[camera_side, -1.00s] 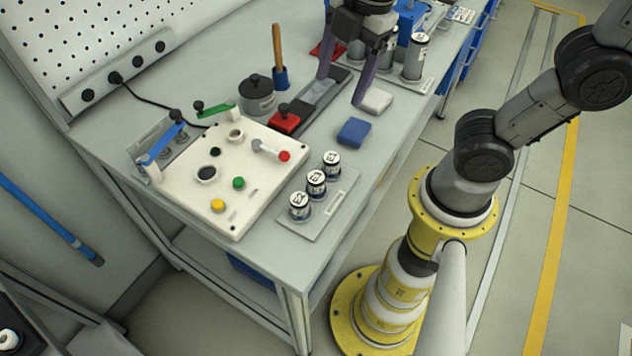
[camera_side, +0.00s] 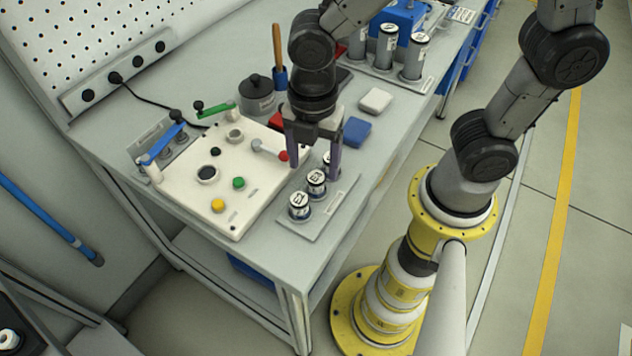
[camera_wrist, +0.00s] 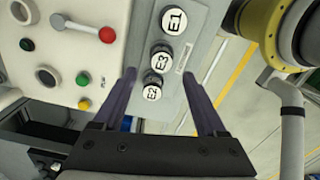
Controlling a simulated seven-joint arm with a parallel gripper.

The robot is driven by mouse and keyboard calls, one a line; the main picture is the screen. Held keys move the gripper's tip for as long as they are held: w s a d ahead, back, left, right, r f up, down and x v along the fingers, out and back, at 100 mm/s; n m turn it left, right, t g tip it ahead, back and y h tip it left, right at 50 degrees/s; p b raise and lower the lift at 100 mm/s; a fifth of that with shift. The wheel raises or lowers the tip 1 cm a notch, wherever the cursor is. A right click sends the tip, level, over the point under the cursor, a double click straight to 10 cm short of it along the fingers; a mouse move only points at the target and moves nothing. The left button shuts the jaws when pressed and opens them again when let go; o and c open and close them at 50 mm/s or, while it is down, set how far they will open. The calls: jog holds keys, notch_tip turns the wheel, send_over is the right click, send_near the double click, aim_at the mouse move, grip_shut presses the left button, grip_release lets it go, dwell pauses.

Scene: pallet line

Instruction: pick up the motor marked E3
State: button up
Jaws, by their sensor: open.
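Three short motors with white, marked tops stand in a row on a grey plate (camera_side: 325,218) at the bench's right edge. The wrist view shows E1 (camera_wrist: 173,20), E3 (camera_wrist: 161,60) and E2 (camera_wrist: 152,90). E3 is the middle one; in the side view it (camera_side: 316,183) stands behind the front motor E2 (camera_side: 299,206). The back motor E1 (camera_side: 327,158) is partly hidden by a finger. My gripper (camera_side: 314,172) is open and empty, pointing down over the row. In the wrist view its fingertips (camera_wrist: 159,75) lie either side of the row, near E3 and E2.
A white control panel (camera_side: 190,185) with buttons and a red-knobbed lever (camera_side: 284,156) stands close left of the motors. A blue block (camera_side: 355,132) and white block (camera_side: 376,101) lie behind. Taller motors (camera_side: 415,57) stand on a back plate.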

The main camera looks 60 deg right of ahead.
aim_at(316, 177)
jog(key=f, duration=0.4)
jog(key=shift+s+d+f, duration=0.1)
jog(key=shift+d, duration=0.3)
jog(key=shift+f, duration=0.5)
grip_shut()
